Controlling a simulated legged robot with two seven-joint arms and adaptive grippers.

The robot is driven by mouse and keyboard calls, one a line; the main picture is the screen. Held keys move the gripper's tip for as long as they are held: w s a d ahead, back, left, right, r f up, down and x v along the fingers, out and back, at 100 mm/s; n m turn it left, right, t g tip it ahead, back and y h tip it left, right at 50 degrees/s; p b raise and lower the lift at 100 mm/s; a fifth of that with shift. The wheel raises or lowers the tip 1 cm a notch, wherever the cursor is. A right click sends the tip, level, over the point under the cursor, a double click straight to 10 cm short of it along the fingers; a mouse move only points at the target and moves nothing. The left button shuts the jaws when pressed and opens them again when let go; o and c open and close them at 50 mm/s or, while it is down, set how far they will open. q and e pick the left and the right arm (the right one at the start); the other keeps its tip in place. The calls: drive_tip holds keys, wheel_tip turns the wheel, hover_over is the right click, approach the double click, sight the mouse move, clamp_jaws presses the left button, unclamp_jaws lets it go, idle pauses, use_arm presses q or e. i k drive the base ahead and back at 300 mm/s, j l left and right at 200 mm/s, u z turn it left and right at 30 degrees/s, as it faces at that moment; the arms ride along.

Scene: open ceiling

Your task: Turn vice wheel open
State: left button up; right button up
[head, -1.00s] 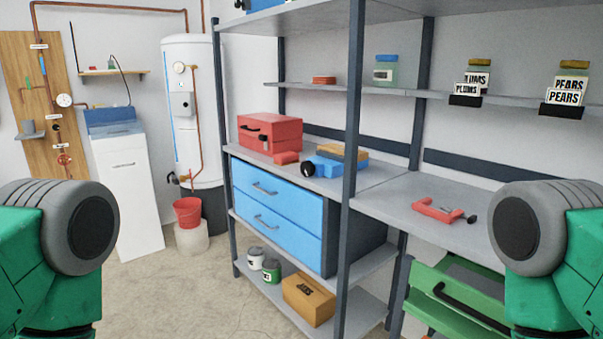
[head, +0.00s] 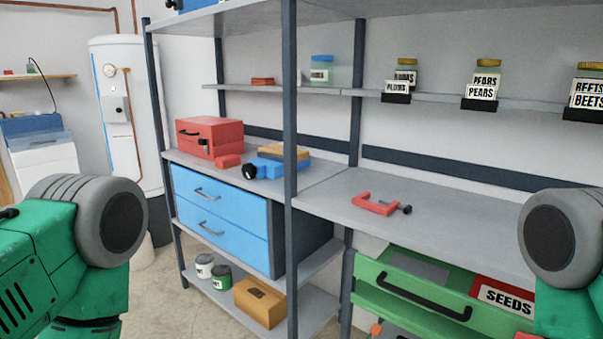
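A blue vice (head: 272,169) sits on the left part of the grey workbench, just left of the shelf's front post. A round black wheel (head: 249,172) is on its left end, facing me. A yellow-brown block (head: 283,152) shows at the top of the vice; I cannot tell whether it is clamped or lies behind. My green and grey arms come in at the left and right edges of the head view, well short of the bench. Neither gripper is in view.
A red clamp (head: 381,204) lies on the right bench (head: 450,225). Blue drawers (head: 220,215) are below. A green drawer (head: 415,290) stands out at lower right. Dark posts (head: 291,150) rise in front.

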sight(250, 171)
drive_tip(key=i+j+z, duration=0.1)
drive_tip(key=z, duration=0.3)
drive_tip(key=j+z, duration=0.2)
drive_tip(key=z, duration=0.25)
drive_tip(key=j+z, duration=0.2)
drive_tip(key=z, duration=0.2)
drive_tip(key=i+j+z, duration=0.1)
drive_tip(key=z, duration=0.35)
drive_tip(key=j+z, duration=0.4)
drive_tip(key=k+j+z, duration=0.45)
drive_tip(key=j, duration=0.35)
drive_tip(key=k+j+z, duration=0.4)
drive_tip(key=j, duration=0.35)
drive_tip(key=k+j+z, duration=0.45)
drive_tip(key=j, duration=0.15)
